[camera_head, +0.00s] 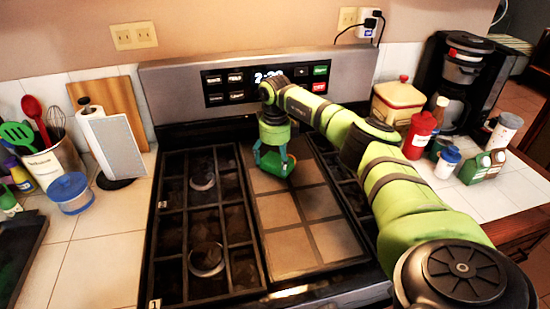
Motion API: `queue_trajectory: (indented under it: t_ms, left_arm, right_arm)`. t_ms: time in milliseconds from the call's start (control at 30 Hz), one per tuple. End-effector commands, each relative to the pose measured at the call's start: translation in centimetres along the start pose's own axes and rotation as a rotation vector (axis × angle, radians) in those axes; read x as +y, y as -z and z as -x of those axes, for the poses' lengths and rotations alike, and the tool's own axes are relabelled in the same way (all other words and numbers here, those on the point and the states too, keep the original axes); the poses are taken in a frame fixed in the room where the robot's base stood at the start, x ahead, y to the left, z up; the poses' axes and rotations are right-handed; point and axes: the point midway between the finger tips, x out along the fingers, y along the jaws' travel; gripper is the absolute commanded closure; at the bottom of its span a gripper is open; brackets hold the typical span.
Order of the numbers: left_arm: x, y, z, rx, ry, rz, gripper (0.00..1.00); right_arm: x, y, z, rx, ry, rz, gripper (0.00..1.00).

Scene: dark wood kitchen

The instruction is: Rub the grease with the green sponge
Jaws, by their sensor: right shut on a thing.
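My right arm reaches in from the right over the stove in the head view. My right gripper (273,160) points down at the far end of the stove's middle section. It is shut on the green sponge (270,163), which is mostly hidden by the fingers and looks close to or touching the surface. The middle of the stove (290,225) is a flat brownish panel with dark grid lines. A separate grease patch cannot be made out on it. My left gripper is not in the picture.
Black burner grates (205,225) lie left of the panel. The stove's control panel (265,82) rises close behind the gripper. A paper towel roll (112,145) and utensil holder (50,165) stand left. Bottles (420,135) and a coffee maker (462,75) stand right.

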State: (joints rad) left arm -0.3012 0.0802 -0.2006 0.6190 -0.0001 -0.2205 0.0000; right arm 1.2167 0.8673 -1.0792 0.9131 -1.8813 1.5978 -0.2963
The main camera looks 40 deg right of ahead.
Motion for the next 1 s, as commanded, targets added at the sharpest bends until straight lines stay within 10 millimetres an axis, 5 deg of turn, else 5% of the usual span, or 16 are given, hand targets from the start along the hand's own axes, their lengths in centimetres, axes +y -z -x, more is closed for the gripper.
queue_trajectory:
  t_ms: [433,1000]
  left_arm:
    - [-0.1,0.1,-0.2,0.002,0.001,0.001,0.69]
    - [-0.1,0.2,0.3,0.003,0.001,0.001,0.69]
  right_arm:
    - [-0.2,0.2,-0.5,0.001,0.0,-0.001,0.43]
    - [-2.8,2.8,-0.3,0.0,0.0,-0.001,0.43]
